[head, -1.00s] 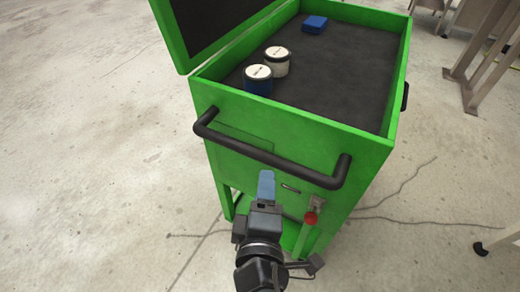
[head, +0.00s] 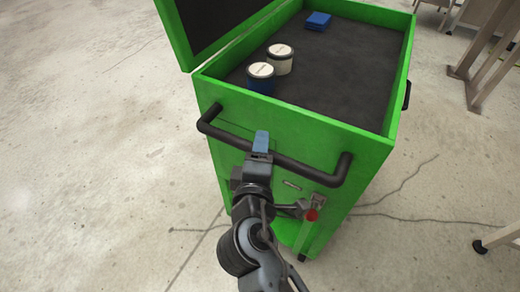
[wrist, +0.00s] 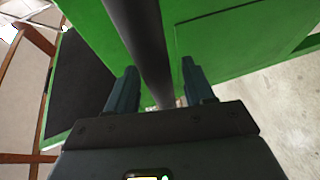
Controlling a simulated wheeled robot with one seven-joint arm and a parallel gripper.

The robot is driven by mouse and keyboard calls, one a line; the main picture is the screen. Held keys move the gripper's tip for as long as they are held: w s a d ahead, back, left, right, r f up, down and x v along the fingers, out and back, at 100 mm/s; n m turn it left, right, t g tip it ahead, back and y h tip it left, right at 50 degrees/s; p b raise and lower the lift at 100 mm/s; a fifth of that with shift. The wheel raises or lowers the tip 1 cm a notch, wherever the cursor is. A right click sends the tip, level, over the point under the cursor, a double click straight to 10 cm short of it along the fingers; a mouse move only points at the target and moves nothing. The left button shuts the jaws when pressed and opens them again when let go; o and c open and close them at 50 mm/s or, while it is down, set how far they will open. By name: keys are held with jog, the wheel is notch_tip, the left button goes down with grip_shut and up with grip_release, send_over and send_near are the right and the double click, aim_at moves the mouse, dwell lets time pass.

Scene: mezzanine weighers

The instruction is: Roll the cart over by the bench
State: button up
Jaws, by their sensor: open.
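The green cart (head: 300,127) stands in the middle of the head view with its lid raised at the left. Its black push handle (head: 233,142) runs across the near side. My gripper (head: 261,140) is at the handle, left of its middle. In the wrist view my gripper (wrist: 157,90) is open, and the handle bar (wrist: 138,35) runs between the two fingers. I see no closed grip on the bar. The bench is not clearly identifiable.
Two lidded jars, one blue (head: 261,80) and one cream (head: 280,58), and a blue block (head: 318,20) sit in the cart's dark tray. A red knob (head: 311,214) is on the near face. Floor at left is clear.

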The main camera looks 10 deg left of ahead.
jog(key=shift+c, duration=0.3)
grip_shut()
dwell(0.3)
